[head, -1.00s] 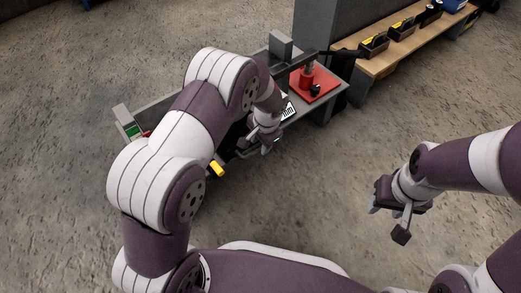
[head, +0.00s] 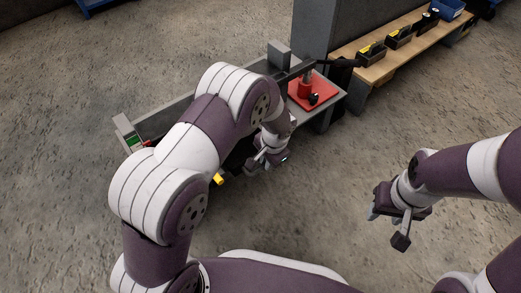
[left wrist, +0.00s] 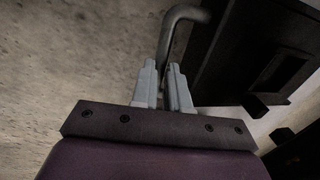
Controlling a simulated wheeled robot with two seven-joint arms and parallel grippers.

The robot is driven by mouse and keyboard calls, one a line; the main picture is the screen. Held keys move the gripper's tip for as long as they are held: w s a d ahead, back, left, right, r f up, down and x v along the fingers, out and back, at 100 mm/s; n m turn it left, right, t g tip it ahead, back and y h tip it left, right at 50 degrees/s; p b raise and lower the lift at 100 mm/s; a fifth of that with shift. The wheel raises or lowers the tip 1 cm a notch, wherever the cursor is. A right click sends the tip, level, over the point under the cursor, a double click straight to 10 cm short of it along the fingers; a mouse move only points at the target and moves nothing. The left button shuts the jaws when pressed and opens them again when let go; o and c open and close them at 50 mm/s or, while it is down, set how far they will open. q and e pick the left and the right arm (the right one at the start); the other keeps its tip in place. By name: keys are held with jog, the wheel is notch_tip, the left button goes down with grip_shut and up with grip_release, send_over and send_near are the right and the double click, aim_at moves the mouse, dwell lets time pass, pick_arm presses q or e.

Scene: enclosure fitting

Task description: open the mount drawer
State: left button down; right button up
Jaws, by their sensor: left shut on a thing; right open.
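My left gripper (head: 268,160) is in front of the workbench's near side. In the left wrist view its two fingers (left wrist: 163,88) are shut on a bent grey rod handle (left wrist: 178,35). A dark box-like front with a recess (left wrist: 265,70) shows to the right of the handle there; I cannot tell for sure that it is the mount drawer. In the head view my left arm and gripper hide the handle and most of the bench's near side, so how far any drawer stands out cannot be seen. My right gripper (head: 388,222) is open and empty, over bare floor.
The grey workbench (head: 180,107) carries a red plate with a fixture (head: 314,92) at its right end and a green-marked device (head: 130,138) at its left. A yellow piece (head: 218,180) shows beside my left arm. A wooden shelf (head: 385,62) holds bins behind. Floor in front is clear.

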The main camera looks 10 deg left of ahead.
pick_arm(q)
jog(key=s+d+p, duration=0.2)
jog(key=s+d, duration=0.5)
jog(key=d, duration=0.2)
jog(key=c, duration=1.1)
grip_release()
jog(key=r+p, duration=0.2)
jog(key=r, duration=0.2)
jog(key=s+d+r+p, duration=0.1)
jog(key=r+p, duration=0.2)
jog(key=r, duration=0.1)
jog(key=d+r+p, duration=0.1)
jog(key=r+p, duration=0.1)
jog(key=r, duration=0.2)
jog(key=shift+s+r+p, duration=0.2)
jog(key=shift+r+p, duration=0.05)
jog(key=shift+p, duration=0.15)
